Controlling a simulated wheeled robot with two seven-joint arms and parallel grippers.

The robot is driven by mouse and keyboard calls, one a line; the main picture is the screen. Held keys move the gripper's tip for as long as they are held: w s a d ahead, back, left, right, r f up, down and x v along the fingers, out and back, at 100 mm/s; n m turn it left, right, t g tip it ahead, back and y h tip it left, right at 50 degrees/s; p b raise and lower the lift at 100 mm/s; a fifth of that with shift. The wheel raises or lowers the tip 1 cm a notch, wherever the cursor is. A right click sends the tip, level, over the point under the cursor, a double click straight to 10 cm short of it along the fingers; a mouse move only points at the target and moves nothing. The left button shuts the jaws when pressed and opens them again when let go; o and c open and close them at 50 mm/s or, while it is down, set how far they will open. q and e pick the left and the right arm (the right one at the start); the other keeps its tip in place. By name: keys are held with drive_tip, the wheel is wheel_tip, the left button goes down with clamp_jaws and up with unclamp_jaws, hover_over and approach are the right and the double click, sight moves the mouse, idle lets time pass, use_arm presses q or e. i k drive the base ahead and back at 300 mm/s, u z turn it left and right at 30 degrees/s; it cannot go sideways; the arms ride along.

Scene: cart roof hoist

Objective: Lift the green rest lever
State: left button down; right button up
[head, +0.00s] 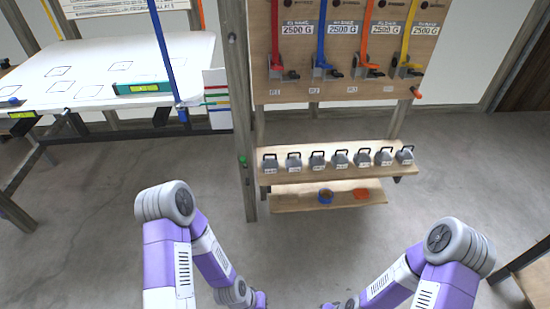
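A small green knob (243,160) shows on the grey wooden post (241,110), left of the shelf with the weights. It may be the end of the green rest lever; it is too small to tell its shape or position. My two arms reach in at the bottom of the head view, and their wrists run down to the bottom edge. Both grippers are cut off below the picture, well below and apart from the green knob. No fingers show, and nothing held is visible.
A wooden board (345,92) carries red, blue, orange and yellow straps with cleats. Below it a shelf (340,173) holds several grey weights, and a lower shelf (290,202) holds a blue bowl (325,196). A white panel (100,70) with a green level (143,88) stands left. The floor ahead is clear.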

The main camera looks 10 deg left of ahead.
sight(243, 160)
drive_tip(key=z, duration=0.15)
drive_tip(key=i, duration=0.85)
drive_tip(key=u, duration=0.25)
